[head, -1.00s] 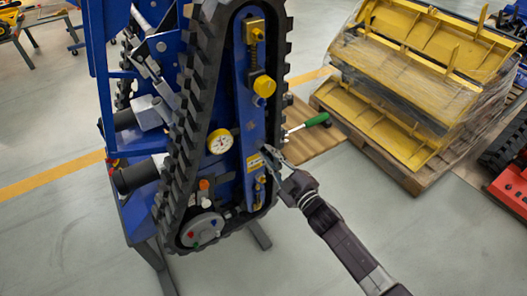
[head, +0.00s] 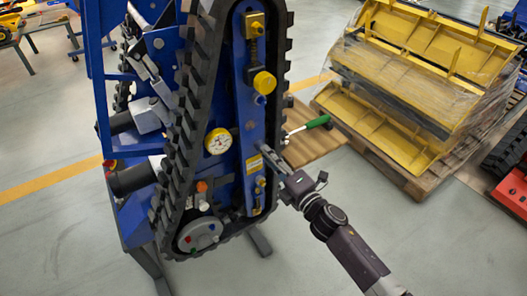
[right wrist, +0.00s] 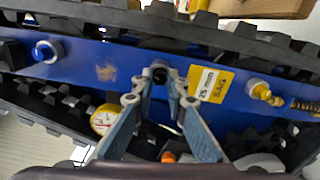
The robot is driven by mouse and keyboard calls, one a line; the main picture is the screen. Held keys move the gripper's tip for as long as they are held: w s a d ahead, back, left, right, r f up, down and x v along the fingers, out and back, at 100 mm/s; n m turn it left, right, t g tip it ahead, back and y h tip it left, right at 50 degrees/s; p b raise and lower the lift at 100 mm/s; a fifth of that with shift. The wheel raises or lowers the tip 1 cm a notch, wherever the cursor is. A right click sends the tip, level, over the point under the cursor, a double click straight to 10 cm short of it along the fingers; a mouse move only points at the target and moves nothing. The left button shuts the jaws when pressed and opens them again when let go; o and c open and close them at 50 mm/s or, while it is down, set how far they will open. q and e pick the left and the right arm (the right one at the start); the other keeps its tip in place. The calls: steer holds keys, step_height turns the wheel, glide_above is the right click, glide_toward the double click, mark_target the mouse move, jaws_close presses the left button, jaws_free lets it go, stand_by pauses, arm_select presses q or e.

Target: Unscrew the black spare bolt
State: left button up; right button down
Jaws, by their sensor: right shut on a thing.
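The black spare bolt (right wrist: 160,75) shows in the right wrist view on the blue side beam (right wrist: 100,66) of the tracked carrier, just left of a yellow label. My right gripper (right wrist: 158,84) is shut on it, with one fingertip at each side of its head. In the head view my right gripper (head: 266,154) reaches in from the lower right to the beam, and the bolt is hidden behind the fingers. I cannot tell how far the bolt stands out of the beam. My left gripper is not in view.
A black rubber track (head: 178,150) runs around the beam. A pressure gauge (head: 218,141), a yellow cap (head: 264,82) and yellow fittings (head: 259,186) sit nearby. A green-handled tool (head: 318,122) lies behind the gripper. A pallet of yellow parts (head: 410,75) stands at upper right.

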steer(key=shift+w+r, duration=0.1)
steer(key=n+b, duration=0.2)
steer(key=n, duration=0.7)
steer(key=shift+n+b, duration=0.3)
steer(key=shift+n, duration=0.1)
steer(key=c, duration=2.1)
jaws_free()
steer(key=shift+m, duration=0.3)
